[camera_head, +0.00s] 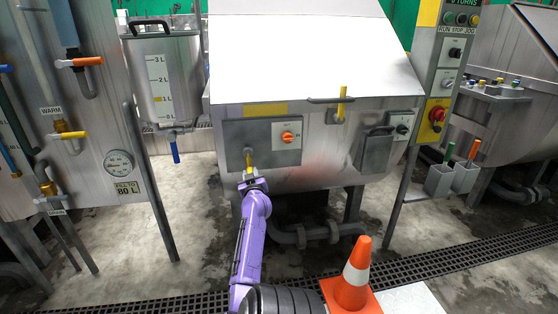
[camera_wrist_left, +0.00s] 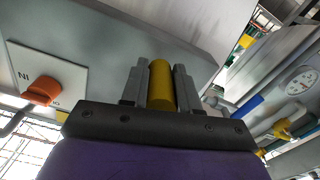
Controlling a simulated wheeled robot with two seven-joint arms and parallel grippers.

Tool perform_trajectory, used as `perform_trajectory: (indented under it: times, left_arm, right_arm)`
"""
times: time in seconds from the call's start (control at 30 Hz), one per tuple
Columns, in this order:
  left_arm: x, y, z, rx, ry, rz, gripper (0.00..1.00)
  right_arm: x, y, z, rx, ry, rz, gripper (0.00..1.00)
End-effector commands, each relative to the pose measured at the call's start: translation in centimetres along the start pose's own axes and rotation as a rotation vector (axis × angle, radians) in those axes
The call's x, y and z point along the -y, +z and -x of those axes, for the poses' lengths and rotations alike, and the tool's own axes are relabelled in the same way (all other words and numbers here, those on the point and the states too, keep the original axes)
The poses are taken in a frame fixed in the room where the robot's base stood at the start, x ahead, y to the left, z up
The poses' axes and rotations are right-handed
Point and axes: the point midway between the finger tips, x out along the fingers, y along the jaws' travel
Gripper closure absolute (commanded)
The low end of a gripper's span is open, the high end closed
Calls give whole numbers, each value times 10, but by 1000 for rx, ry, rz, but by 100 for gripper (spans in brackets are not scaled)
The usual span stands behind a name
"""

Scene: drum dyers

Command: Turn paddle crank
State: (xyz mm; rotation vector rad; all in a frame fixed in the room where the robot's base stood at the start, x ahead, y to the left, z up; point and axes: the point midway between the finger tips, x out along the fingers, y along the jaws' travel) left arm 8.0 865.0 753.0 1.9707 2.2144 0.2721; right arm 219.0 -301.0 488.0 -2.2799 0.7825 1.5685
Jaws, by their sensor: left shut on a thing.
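The paddle crank's yellow handle (camera_head: 249,160) is at the left of the grey panel on the drum dyer's front. My left gripper (camera_head: 250,174), on the purple arm, is at this handle. In the left wrist view the yellow handle (camera_wrist_left: 161,86) stands between the two grey fingers of my left gripper (camera_wrist_left: 160,88), which are shut on it. The crank's arm and pivot are mostly hidden behind the gripper. My right gripper is not in view.
An orange knob (camera_head: 288,137) sits right of the crank; it also shows in the left wrist view (camera_wrist_left: 42,92). A yellow lid handle (camera_head: 342,103) is above right. A traffic cone (camera_head: 353,276) stands on the floor in front. A control post (camera_head: 428,113) stands at right.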

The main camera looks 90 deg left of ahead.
Motion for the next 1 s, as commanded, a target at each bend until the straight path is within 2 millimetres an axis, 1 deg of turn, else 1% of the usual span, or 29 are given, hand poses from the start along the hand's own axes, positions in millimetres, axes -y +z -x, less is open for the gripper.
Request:
perform_trajectory:
  times: [0.03,0.13,0.63,0.67,0.7,0.73,1.0]
  left_arm:
    - [0,-6,0,-5,1,-16,100]
    - [1,-5,0,-5,1,-37,100]
    - [1,-4,-1,-7,4,-52,100]
    - [1,-4,-1,-7,4,-52,64]
    - [0,-4,-1,-7,4,-52,51]
    - [1,-4,-1,-7,4,-52,45]
    - [1,-2,0,-3,3,-51,45]
  right_arm:
    - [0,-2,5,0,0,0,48]
    - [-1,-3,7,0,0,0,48]
    - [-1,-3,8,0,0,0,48]
    - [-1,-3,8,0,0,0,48]
    - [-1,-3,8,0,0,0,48]
    - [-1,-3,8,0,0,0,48]
    - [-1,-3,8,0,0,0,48]
